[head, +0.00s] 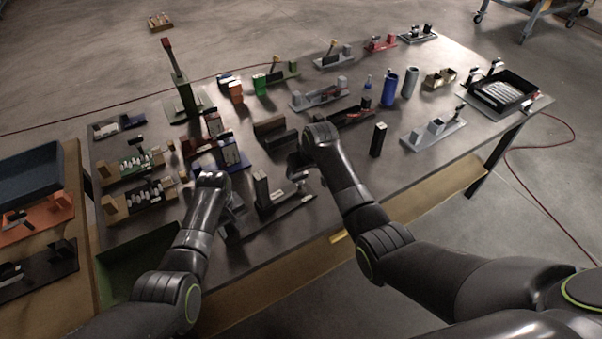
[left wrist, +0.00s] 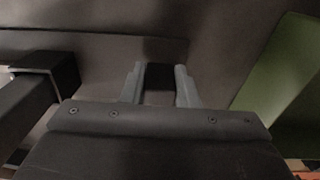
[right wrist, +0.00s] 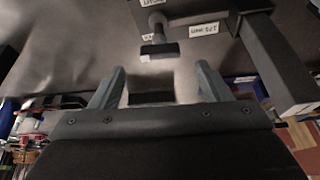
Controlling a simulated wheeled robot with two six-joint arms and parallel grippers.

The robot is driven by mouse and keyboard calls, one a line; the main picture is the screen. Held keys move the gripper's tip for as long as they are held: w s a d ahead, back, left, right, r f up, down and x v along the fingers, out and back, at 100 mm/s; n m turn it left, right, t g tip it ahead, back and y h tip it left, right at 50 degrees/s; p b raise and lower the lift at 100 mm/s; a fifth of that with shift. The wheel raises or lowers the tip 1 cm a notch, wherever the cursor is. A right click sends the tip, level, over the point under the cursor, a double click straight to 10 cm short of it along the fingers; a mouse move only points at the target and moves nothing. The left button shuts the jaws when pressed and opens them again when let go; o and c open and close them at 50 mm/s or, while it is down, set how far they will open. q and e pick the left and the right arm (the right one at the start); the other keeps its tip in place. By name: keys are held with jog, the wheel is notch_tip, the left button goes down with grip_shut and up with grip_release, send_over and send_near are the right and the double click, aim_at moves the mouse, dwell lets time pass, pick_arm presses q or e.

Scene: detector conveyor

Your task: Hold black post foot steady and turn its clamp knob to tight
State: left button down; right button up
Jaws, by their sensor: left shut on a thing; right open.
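The black post foot (head: 284,207) is a long dark base near the table's front edge, with an upright square post (head: 262,188). The post also shows in the left wrist view (left wrist: 38,98) and the right wrist view (right wrist: 272,58). My left gripper (head: 236,204) is at the foot's left end; in the left wrist view its fingers (left wrist: 160,76) are shut on a dark part of the foot. The clamp knob (right wrist: 160,48) has a dark crossbar on a grey stem, beside small white labels. My right gripper (right wrist: 157,84) is open and empty, apart from the knob.
Behind stand a dark brown block (head: 275,138) and a small black upright box (head: 378,139). Trays with several small parts (head: 150,196) lie left of my left arm. A green panel (head: 150,262) is at the front left. The table right of the foot is fairly clear.

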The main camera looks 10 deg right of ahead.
aim_at(300, 175)
jog(key=shift+x, duration=2.3)
jog(key=c, duration=1)
